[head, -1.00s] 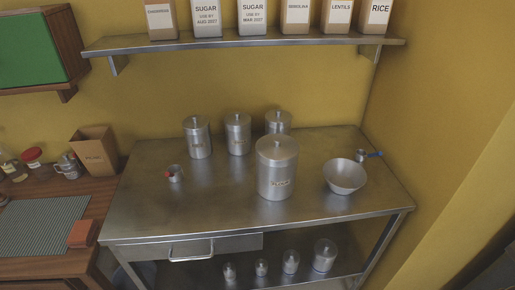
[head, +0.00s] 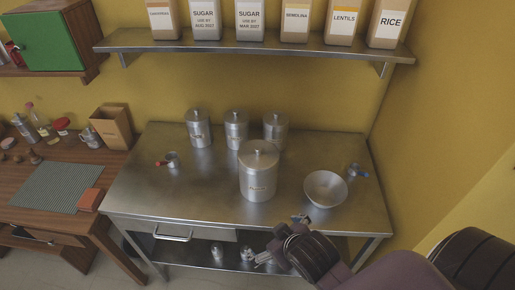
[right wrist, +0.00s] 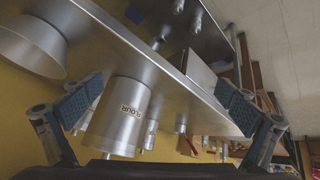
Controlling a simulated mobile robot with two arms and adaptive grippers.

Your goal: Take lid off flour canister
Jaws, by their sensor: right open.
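The flour canister (head: 258,178) is a large steel cylinder standing upright on the steel table, with its knobbed lid (head: 260,152) on top. In the right wrist view the canister (right wrist: 122,108) appears turned over, and its FLOUR label is readable. My right gripper (head: 281,239) is at the table's front edge, in front of and slightly right of the canister. It is open and empty; its blue-padded fingers are spread wide in the right wrist view (right wrist: 158,92). The gripper is apart from the canister in the head view. My left gripper is not in view.
Three smaller lidded canisters (head: 236,132) stand behind the flour canister. A steel bowl (head: 326,188) is to its right, with a blue-handled measuring cup (head: 355,170) beyond. A red-handled cup (head: 171,160) lies left. A shelf (head: 250,47) with paper bags hangs above. The table's front left is clear.

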